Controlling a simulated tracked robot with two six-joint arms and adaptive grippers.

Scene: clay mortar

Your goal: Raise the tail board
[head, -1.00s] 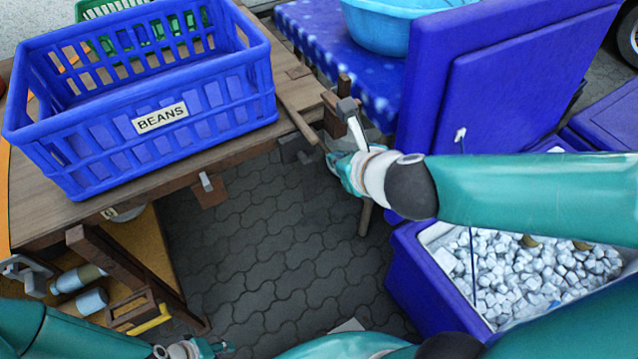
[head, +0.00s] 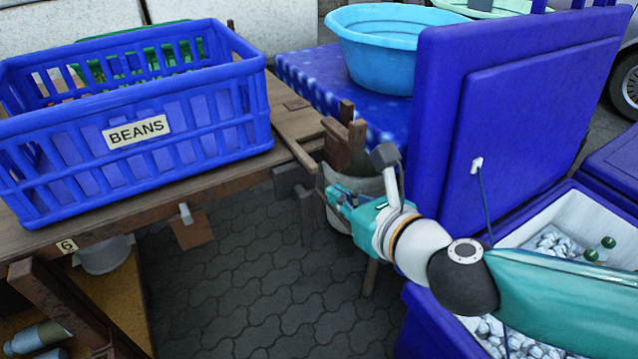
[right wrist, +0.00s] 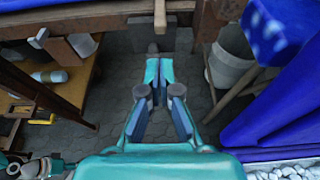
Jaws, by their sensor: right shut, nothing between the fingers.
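A wooden bed (head: 290,93) carries the blue crate in the head view. A narrow board (head: 292,138) lies along its right end, with short wooden posts (head: 345,140) beside it. I cannot tell for sure which piece is the tail board. My right gripper (head: 336,192) is shut and empty, just below and right of that end.
The blue crate marked BEANS (head: 190,130) fills most of the bed. A pale bucket (head: 372,185) stands behind my right gripper. A blue cool box with its lid up (head: 520,130) is close on the right.

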